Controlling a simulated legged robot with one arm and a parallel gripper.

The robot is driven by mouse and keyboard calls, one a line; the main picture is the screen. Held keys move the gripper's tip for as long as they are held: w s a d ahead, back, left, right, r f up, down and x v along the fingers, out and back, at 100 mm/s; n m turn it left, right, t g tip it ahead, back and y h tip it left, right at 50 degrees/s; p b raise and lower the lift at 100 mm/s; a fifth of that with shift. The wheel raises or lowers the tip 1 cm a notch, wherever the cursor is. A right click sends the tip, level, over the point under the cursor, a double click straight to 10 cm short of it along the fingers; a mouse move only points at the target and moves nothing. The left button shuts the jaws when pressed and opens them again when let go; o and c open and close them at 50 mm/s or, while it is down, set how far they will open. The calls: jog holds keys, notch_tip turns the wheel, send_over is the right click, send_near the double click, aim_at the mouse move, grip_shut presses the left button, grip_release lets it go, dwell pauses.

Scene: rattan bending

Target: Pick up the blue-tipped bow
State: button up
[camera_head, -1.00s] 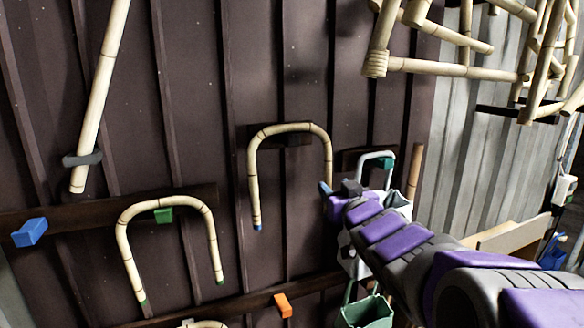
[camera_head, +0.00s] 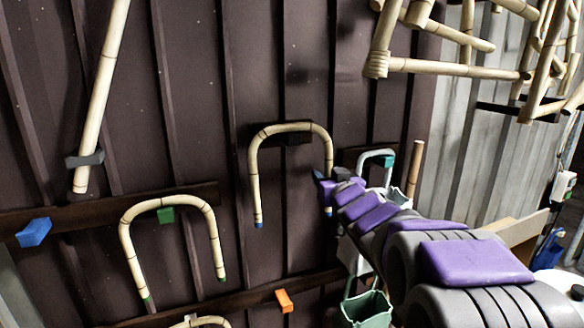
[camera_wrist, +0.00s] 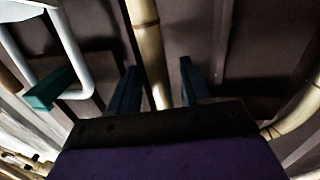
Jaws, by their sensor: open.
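The blue-tipped bow (camera_head: 254,178) is a pale cane bent into an upside-down U, hanging from a dark peg on the brown wall. Its left end shows a blue tip (camera_head: 259,225). My gripper (camera_head: 326,184) is at the lower part of its right leg and hides much of that end. In the wrist view my gripper (camera_wrist: 157,85) is open, with one teal-blue finger on each side of a cane leg (camera_wrist: 147,45). The leg runs between the fingers. The palm hides its lower part, and I cannot tell whether a finger touches it.
A pale pipe with a teal end (camera_head: 378,156) is just right of my gripper. A green bucket (camera_head: 367,307) hangs below. Blue (camera_head: 34,232) and orange (camera_head: 284,300) pegs stick out from rails.

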jog(key=shift+c, duration=0.2)
grip_shut()
dwell(0.3)
